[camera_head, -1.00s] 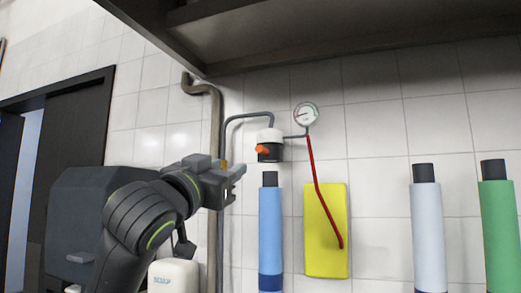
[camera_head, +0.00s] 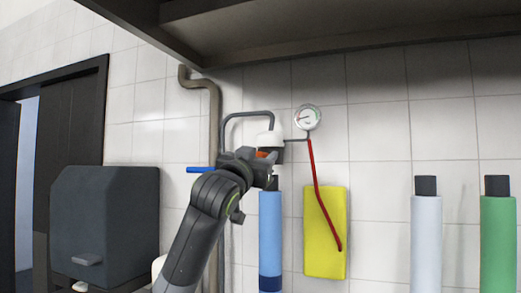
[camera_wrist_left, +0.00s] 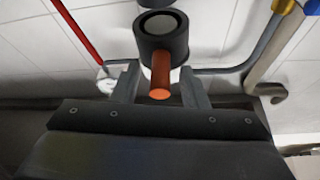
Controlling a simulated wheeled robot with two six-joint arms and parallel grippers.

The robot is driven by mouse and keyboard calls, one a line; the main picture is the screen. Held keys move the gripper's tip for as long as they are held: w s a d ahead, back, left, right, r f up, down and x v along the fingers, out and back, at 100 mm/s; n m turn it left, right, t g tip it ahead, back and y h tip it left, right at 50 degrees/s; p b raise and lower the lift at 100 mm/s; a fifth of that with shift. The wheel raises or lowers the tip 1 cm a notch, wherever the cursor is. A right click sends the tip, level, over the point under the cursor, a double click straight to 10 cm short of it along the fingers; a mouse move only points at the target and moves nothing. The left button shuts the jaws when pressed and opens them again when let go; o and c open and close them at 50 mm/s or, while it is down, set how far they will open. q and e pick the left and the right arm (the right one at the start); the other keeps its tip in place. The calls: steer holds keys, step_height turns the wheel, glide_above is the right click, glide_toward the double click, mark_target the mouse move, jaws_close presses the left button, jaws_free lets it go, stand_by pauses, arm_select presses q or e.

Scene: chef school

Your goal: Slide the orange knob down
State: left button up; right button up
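The orange knob (camera_head: 262,154) sticks out from a black and white fitting (camera_head: 266,138) on the tiled wall. In the head view my left gripper (camera_head: 271,164) is in front of it and hides most of the knob and the black part. In the left wrist view the orange knob (camera_wrist_left: 160,83) points towards the camera from the black fitting (camera_wrist_left: 160,38). It lies between the two fingers of my left gripper (camera_wrist_left: 160,90), which are apart, with a gap showing on either side of the knob. My right gripper is in neither view.
A blue bottle (camera_head: 270,230) stands just below my gripper, beside a yellow board (camera_head: 326,250). A blue handle (camera_head: 200,170) is left of it. A shelf (camera_head: 330,30) hangs above.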

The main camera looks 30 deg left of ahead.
arm_select(q)
steer(key=shift+w, duration=0.1)
jaws_close()
stand_by(0.3)
step_height(320, 180, down, 5)
steer(key=b, duration=0.4)
steer(key=shift+w+f, duration=0.1)
steer(key=shift+c, duration=1.5)
jaws_free()
steer(key=o, duration=0.3)
